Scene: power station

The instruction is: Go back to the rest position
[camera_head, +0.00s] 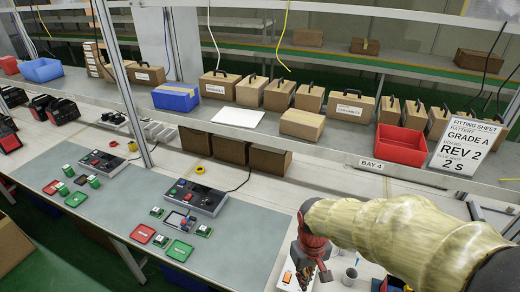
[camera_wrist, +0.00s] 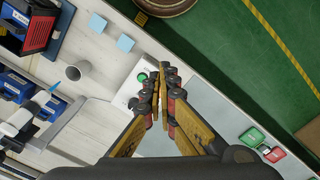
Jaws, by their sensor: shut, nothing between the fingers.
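My gripper (camera_wrist: 160,80) has its dark-tipped fingers together with nothing between them in the wrist view. The fingertips appear over or beside a white box with a green button (camera_wrist: 142,77); the height between them cannot be told. In the head view my gripper (camera_head: 310,262) is at the lower right, on the end of my sleeved arm, above the pale bench. The arm hides much of the bench in that corner.
A grey cup (camera_wrist: 77,71) and two light-blue squares (camera_wrist: 125,43) are near the fingers. A shelf with boxes, a red bin (camera_head: 401,145) and a fitting sheet sign (camera_head: 463,148) stands behind. The grey mat (camera_head: 250,235) holds small trays and boards.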

